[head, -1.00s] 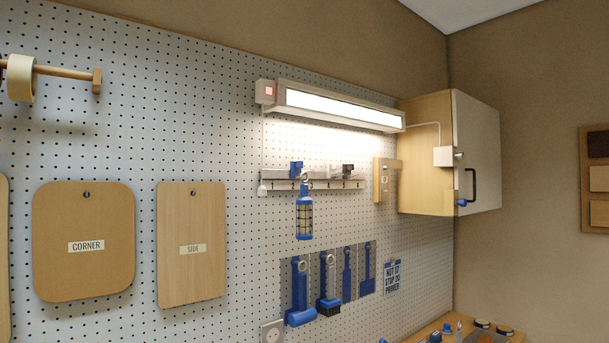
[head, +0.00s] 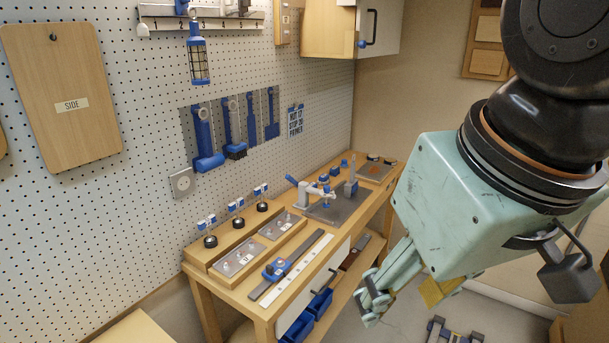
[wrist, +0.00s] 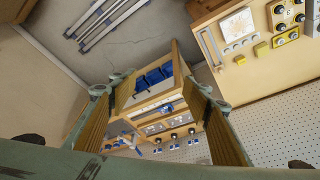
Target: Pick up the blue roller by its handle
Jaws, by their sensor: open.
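The blue roller (head: 207,161) hangs upright on the pegboard, its handle (head: 203,128) pointing up and its wide head at the bottom. It is the leftmost in a row of blue tools. My gripper (head: 371,302) is at the right in the head view, in front of the bench and well apart from the roller. It is open and empty. In the wrist view its two fingers (wrist: 158,88) stand apart with the bench seen between them. I cannot make out the roller in the wrist view.
A blue brush (head: 234,150) hangs just right of the roller. A caged lamp (head: 197,55) hangs above. The wooden bench (head: 262,308) carries fixtures and a small press (head: 312,192). A socket (head: 182,182) is below left of the roller. The air before the roller looks clear.

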